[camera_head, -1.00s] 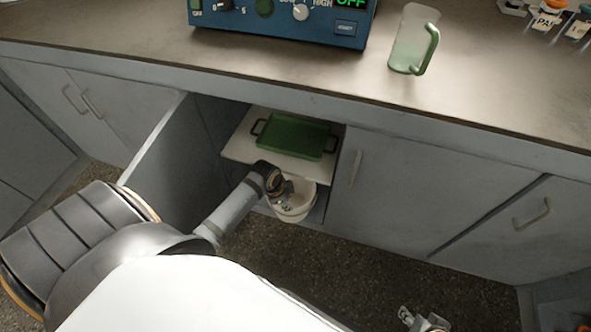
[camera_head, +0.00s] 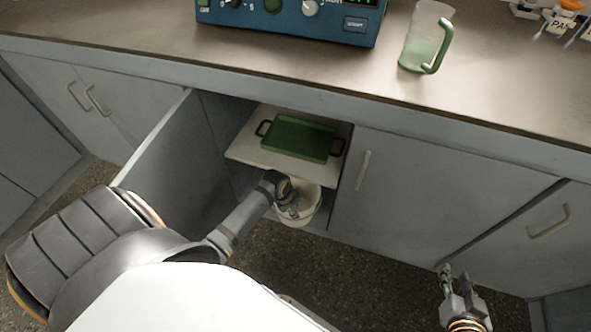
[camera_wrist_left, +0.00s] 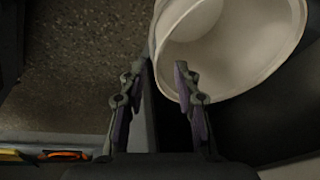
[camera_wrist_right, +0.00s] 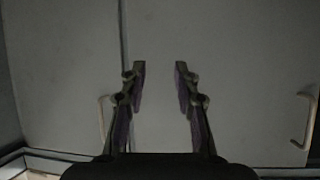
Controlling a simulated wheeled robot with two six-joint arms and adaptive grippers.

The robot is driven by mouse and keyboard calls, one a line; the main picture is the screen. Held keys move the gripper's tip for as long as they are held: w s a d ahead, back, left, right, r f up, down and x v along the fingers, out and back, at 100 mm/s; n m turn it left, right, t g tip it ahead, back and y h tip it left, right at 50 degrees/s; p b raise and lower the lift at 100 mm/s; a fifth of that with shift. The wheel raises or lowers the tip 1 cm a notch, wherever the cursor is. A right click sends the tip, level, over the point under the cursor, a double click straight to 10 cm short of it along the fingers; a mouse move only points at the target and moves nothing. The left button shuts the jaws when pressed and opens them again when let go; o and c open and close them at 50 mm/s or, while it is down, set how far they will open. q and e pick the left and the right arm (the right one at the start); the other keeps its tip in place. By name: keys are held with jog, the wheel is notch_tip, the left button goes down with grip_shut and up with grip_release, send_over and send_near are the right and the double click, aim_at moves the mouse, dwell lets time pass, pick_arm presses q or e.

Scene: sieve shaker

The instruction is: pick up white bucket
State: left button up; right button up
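The white bucket (camera_head: 299,213) stands in the open cabinet below the shelf, partly hidden by my left gripper (camera_head: 288,208). In the left wrist view the bucket (camera_wrist_left: 245,50) fills the upper right, with its round rim and empty inside showing. My left gripper (camera_wrist_left: 158,66) is open there; its right fingertip overlaps the bucket's inside and its left fingertip is outside the rim. I cannot tell whether either finger touches the bucket. My right gripper (camera_head: 452,276) is open and empty in front of the closed cabinet doors; it also shows open in the right wrist view (camera_wrist_right: 158,68).
A green tray (camera_head: 298,138) with dark handles lies on the white shelf (camera_head: 250,152) above the bucket. An open cabinet door (camera_head: 165,160) stands left of my left forearm. The countertop (camera_head: 300,65) holds a blue device (camera_head: 290,22) and a clear jug (camera_head: 420,40).

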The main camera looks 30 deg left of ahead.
aim_at(299, 212)
jog(key=w+r+t+b, duration=0.1)
jog(key=w+r+t, duration=0.25)
jog(key=r, duration=0.45)
jog(key=w+r+t+b, duration=0.15)
jog(key=r+t, duration=0.25)
jog(key=r, duration=0.4)
pick_arm(q)
jog(key=x, duration=0.3)
jog(key=shift+w+d+f, duration=0.1)
jog(key=shift+w+f, duration=0.1)
jog(key=shift+f, duration=0.1)
jog(key=shift+w+d+f+b, duration=0.1)
jog(key=shift+w+f+b, duration=0.1)
jog(key=shift+f+b, duration=0.45)
grip_shut()
pick_arm(e)
jog(key=s+r+n+t+y, duration=0.1)
jog(key=r+t, duration=0.3)
jog(key=r, duration=0.4)
jog(key=s+r+t, duration=0.4)
jog(key=r, duration=0.3)
jog(key=shift+d+r+n+y, duration=0.15)
jog(key=shift+r+n+y, duration=0.25)
